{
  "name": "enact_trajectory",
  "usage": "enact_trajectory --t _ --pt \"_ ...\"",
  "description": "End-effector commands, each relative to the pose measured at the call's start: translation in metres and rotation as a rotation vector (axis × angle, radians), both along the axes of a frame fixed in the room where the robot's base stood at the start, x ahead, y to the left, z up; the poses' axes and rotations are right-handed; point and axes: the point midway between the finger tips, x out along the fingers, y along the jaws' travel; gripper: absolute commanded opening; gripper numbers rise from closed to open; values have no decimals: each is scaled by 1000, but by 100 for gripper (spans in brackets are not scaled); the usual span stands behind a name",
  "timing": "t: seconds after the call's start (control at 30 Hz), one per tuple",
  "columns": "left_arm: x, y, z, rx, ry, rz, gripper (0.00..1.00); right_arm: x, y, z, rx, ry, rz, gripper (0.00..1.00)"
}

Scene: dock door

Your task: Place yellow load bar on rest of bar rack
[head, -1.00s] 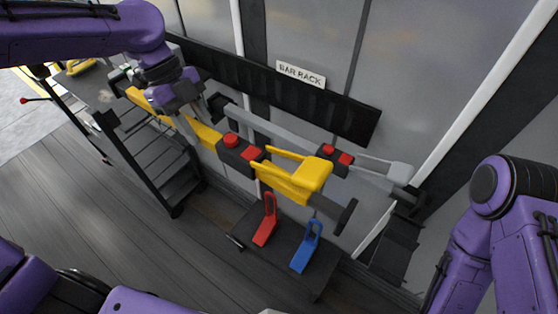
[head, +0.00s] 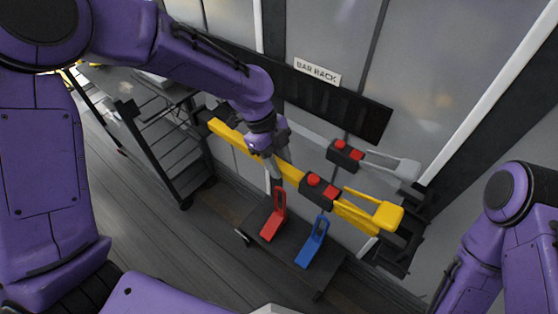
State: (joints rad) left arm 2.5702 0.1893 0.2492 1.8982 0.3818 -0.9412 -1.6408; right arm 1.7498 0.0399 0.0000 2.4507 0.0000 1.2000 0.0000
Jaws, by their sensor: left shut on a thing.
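The yellow load bar (head: 232,137) runs slantwise across the middle, with a black block and red buttons on it and a yellow handle at its right end. My left gripper (head: 274,170) is shut on the bar left of the block. The bar rack, with a dark wall strip (head: 362,113) and a "BAR RACK" sign (head: 317,71), is behind it. The bar's right end is by a dark rest arm (head: 404,243), and its left end is near another dark piece. I cannot tell whether it touches either. My right gripper is out of the picture.
A grey bar (head: 312,134) with a similar black block (head: 344,154) lies on the rack behind the yellow one. Below are a red wheel chock (head: 271,225) and a blue one (head: 312,243) on a dark low platform (head: 290,262). Dark steps (head: 170,150) stand at the left.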

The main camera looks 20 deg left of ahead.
Motion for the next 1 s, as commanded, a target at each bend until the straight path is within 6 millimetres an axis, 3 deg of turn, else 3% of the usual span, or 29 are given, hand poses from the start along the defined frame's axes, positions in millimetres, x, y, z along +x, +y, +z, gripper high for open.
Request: enact_trajectory --t 0.47,0.5,0.57,0.87,1.0 --pt "1 1 -11 0 -3 0 0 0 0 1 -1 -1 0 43" --pt "0 1 -12 1 -1 -1 43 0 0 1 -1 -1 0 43" --pt "0 1 -12 1 -1 -1 62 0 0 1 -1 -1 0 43" --pt "0 1 -9 0 -2 1 62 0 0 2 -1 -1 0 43" --pt "4 6 7 -3 -7 2 62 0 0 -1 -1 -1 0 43"
